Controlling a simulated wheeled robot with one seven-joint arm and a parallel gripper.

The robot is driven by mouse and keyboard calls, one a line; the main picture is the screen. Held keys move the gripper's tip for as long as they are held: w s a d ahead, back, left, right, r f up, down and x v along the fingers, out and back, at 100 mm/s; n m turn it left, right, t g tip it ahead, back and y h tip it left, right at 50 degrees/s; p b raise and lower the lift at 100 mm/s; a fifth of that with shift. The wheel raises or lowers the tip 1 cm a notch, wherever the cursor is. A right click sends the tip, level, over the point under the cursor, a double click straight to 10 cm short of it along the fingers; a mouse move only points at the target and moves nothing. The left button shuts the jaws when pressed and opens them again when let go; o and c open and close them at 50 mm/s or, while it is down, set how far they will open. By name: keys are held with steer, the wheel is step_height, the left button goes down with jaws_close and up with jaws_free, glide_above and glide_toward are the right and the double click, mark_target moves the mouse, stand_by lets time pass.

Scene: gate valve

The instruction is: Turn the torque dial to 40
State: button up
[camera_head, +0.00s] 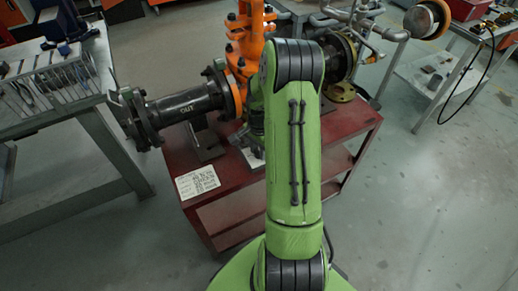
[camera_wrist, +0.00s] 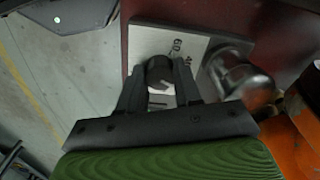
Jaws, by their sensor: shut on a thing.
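The torque dial shows in the wrist view as a dark round knob (camera_wrist: 159,69) on a pale plate (camera_wrist: 150,40). A marking that looks like 60 is legible beside the knob, with another mark partly cut off near it. I cannot tell which number the dial points at. My gripper (camera_wrist: 160,82) has one finger on each side of the knob and is shut on it. In the head view my own green arm hides the dial, and most of my gripper is hidden too.
An orange valve body (camera_head: 245,40) and a dark pipe (camera_head: 190,101) stand on a red bench (camera_head: 228,168). A card with writing (camera_head: 197,182) lies at its front left corner. A grey table (camera_head: 60,140) stands left. A shiny metal cylinder (camera_wrist: 238,80) sits close right of the fingers.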

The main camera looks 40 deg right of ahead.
steer(key=n, duration=0.4)
steer(key=shift+n+p, duration=0.3)
steer(key=shift+p, duration=0.05)
steer(key=shift+n, duration=1.9)
steer(key=o, duration=1)
steer(key=shift+o, duration=0.2)
step_height(320, 180, up, 16)
steer(key=p, duration=0.5)
steer(key=shift+d, duration=0.15)
steer(key=shift+s+f, duration=0.1)
steer(key=shift+f, duration=0.05)
